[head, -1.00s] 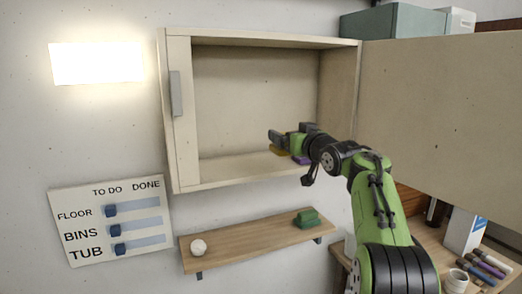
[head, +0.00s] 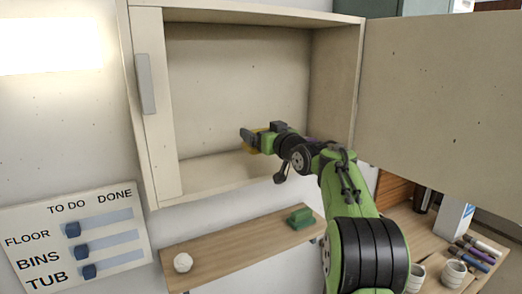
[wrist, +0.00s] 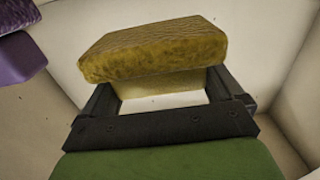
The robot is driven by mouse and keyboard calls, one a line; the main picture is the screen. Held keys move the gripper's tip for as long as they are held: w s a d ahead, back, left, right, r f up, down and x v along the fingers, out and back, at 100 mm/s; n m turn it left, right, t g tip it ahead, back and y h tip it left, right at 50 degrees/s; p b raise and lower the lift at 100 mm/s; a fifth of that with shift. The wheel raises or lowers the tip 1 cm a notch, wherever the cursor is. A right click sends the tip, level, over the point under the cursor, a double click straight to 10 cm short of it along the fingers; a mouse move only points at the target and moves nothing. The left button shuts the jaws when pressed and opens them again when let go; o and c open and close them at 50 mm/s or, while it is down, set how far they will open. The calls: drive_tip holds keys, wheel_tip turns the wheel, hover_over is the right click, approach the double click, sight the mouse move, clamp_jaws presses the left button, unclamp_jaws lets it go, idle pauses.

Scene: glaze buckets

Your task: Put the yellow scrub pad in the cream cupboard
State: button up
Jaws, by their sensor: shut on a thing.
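The cream cupboard (head: 140,105) hangs on the wall with its large right-hand door (head: 440,100) swung wide open. My gripper (head: 262,138) is inside the opening, low and near the cupboard floor. It is shut on the yellow scrub pad (wrist: 155,50), which shows between and beyond the fingers in the wrist view. In the head view the pad (head: 254,151) is mostly hidden by the gripper. I cannot tell whether the pad touches the cupboard floor.
A purple thing (wrist: 18,50) is at the left of the wrist view, mostly hidden behind my arm in the head view. Below the cupboard, a wooden shelf (head: 235,252) bears a white ball (head: 183,262) and a green block (head: 301,217). The cupboard's left interior is clear.

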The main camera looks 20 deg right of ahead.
drive_tip(key=f, duration=0.3)
drive_tip(key=shift+w+f, duration=0.2)
drive_tip(key=shift+f, duration=0.2)
drive_tip(key=shift+s+f, duration=0.1)
drive_tip(key=shift+f, duration=0.2)
drive_tip(key=shift+f+b, duration=0.2)
drive_tip(key=shift+b, duration=0.15)
drive_tip(key=o, duration=0.7)
